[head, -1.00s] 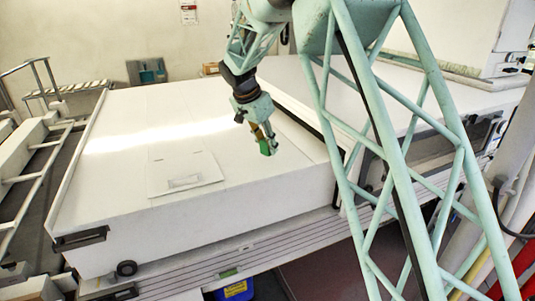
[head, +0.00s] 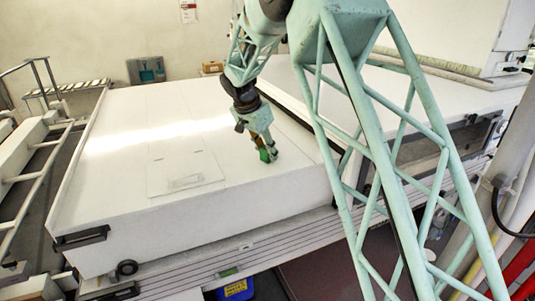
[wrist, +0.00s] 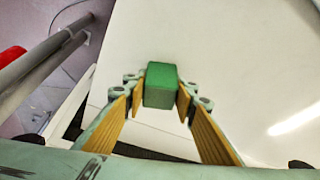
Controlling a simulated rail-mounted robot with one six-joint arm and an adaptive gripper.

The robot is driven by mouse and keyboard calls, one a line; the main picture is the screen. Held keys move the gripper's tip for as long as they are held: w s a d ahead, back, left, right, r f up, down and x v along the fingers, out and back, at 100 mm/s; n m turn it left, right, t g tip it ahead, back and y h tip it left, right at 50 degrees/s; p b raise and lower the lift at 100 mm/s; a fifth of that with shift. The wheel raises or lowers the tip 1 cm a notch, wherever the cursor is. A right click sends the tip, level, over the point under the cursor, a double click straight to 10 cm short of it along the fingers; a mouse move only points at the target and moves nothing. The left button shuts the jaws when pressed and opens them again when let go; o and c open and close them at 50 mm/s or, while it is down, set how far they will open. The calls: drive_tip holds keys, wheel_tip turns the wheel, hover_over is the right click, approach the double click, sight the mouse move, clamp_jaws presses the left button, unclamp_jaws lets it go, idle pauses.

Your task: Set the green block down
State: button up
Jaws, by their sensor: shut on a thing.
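The green block (wrist: 160,85) sits between the two yellow-padded fingers of my gripper (wrist: 160,93) in the wrist view. The fingers are shut on it from both sides. In the head view my gripper (head: 270,150) points down over the white tunnel top (head: 130,190), near its right part, and the green block (head: 266,155) shows at the fingertips. I cannot tell whether the block touches the white surface or hangs just above it.
A square panel with a small handle (head: 185,174) lies on the white top, left of my gripper. A dark seam (head: 300,118) runs to the right. A blue container (head: 235,290) stands below the front edge. The white top around the gripper is clear.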

drive_tip(key=o, duration=0.9)
drive_tip(key=shift+r, duration=0.1)
drive_tip(key=shift+v, duration=6)
